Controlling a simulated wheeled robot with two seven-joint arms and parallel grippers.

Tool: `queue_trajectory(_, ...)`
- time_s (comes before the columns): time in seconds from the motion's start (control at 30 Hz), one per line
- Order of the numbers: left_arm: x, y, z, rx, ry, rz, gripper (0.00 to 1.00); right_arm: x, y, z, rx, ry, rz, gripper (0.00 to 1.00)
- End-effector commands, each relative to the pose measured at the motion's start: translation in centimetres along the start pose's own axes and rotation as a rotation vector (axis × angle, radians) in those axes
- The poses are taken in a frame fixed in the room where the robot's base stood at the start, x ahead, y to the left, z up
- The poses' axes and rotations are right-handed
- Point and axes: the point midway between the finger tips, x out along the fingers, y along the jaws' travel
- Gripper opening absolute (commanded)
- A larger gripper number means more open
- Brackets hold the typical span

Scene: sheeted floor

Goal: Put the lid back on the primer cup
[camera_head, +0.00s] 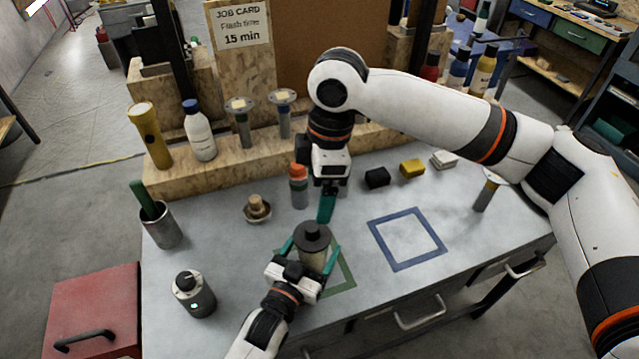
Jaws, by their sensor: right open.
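The primer cup (313,257) is a pale cylinder standing upright near the front of the table, at the green square outline. A dark grey round lid (312,237) with a raised knob sits on top of it, looking level; its exact seating cannot be told. My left gripper (310,250) comes from the front, its teal fingers on both sides of the cup and apparently against it. My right gripper (326,207) points down just behind the lid, apart from it, open and with nothing seen between its teal fingers. Its fingers overlap in this view.
A blue square outline (407,239) lies bare to the right. A brush in a small dish (257,210), an orange-capped bottle (298,187), a grey canister (193,294) and a metal cup (160,226) stand around. A wooden ledge (228,172) with bottles runs behind.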

Motion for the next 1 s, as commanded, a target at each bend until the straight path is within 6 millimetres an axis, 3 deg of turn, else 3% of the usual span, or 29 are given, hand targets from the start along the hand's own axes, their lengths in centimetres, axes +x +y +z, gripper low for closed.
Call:
queue_trajectory(0.37,-0.5,0.0,-0.1,0.000,0.001,0.000,0.83,0.1,0.0,0.0,0.000,0.000,0.000,0.93)
queue_trajectory(0.47,-1.7,0.0,-0.2,0.000,0.002,0.000,0.83,0.3,0.0,0.0,0.000,0.000,0.000,0.93)
queue_trajectory(0.8,-8.8,0.0,-0.3,0.001,0.003,-0.001,0.83,1.5,0.0,-0.2,0.000,0.000,0.000,0.93)
queue_trajectory(1.0,-11.4,0.0,-0.2,0.001,0.002,0.000,0.83,1.8,0.0,-0.2,0.000,0.000,0.000,0.93)
